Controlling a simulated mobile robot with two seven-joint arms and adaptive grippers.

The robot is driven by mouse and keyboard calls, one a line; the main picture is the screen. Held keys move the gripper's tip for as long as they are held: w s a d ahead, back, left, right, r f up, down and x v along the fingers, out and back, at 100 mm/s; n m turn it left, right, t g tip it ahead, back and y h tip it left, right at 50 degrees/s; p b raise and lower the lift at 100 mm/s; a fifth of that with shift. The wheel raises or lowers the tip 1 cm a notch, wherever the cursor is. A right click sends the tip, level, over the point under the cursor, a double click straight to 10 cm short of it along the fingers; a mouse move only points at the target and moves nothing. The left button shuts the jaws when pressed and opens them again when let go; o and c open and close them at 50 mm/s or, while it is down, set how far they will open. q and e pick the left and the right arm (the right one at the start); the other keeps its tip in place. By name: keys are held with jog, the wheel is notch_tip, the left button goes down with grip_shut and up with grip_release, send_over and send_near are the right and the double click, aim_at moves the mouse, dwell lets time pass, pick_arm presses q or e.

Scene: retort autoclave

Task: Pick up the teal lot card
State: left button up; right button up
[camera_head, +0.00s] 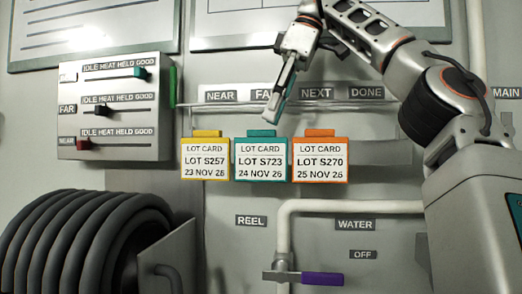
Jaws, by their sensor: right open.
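The teal lot card (261,158) hangs on the wall in the middle of three cards and reads LOT S723, 24 NOV 26. A yellow card (205,159) hangs to its left and an orange card (320,160) to its right. My right gripper (274,112) comes down from the upper right, with its fingertips just above the teal card's top edge. It is open, though its fingers overlap from this angle. It appears apart from the card; the exact depth gap is hard to tell. My left gripper is not in view.
A thin rail (350,104) runs behind my fingers under the NEAR, NEXT and DONE labels. A slider panel (115,107) is at left, a coiled black hose (85,240) below it. A white pipe (350,207) and purple-handled valve (322,279) sit below the cards.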

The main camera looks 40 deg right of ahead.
aim_at(261, 142)
jog(key=shift+x, duration=3.75)
jog(key=c, duration=1.1)
